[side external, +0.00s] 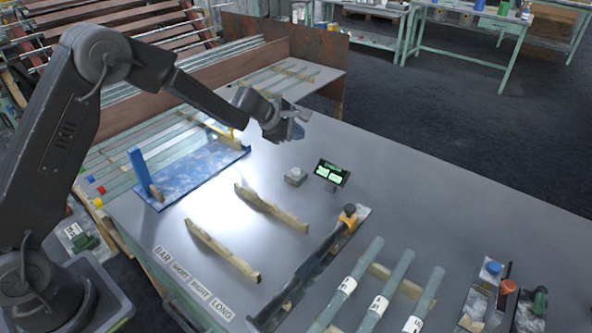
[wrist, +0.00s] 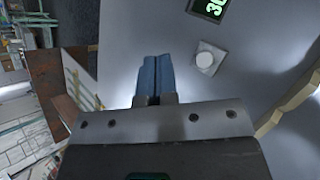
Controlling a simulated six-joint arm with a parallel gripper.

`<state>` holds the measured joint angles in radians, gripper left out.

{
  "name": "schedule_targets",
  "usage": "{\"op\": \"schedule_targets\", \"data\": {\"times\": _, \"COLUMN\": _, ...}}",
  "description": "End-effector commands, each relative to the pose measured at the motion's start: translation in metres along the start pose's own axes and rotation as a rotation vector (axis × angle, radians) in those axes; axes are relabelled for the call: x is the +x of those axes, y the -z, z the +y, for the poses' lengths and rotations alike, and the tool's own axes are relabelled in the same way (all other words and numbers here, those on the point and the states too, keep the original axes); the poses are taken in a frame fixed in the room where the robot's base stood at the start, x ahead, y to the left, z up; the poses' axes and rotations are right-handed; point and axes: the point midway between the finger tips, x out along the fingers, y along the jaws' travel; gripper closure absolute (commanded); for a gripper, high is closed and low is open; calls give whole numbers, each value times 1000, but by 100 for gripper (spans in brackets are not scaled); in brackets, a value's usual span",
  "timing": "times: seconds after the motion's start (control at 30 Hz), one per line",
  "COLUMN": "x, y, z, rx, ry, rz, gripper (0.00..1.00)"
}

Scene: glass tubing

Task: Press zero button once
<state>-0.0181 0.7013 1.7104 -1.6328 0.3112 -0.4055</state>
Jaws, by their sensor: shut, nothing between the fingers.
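A small grey box with a round pale button (side external: 295,174) on top sits on the grey table, just left of a small black display (side external: 332,173) with green lit readouts. In the wrist view the round white button (wrist: 204,60) is right of my fingers, and part of the display (wrist: 210,8) shows at the top edge. My gripper (side external: 294,122) is above the table, behind the button box in the side view and apart from it. In the wrist view its two blue fingers (wrist: 153,78) are together and empty. I cannot read any label on the button.
A blue tray (side external: 200,172) with an upright blue post lies to the left. Two wooden rails (side external: 222,250) and a long dark bar with an orange fitting (side external: 310,268) stand in front. Several labelled glass tubes (side external: 390,290) lie front right. The table right of the display is clear.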

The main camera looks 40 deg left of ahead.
Motion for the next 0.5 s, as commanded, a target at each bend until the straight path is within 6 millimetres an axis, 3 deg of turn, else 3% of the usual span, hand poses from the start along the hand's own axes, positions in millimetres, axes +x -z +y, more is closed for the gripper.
{"op": "schedule_targets", "data": {"times": 0.27, "x": 1, "y": 0, "z": -1, "rx": 2, "ry": 1, "rz": -1, "gripper": 100}}
{"op": "schedule_targets", "data": {"times": 0.5, "x": 16, "y": 10, "z": -12, "rx": 1, "ry": 5, "rz": -1, "gripper": 100}}
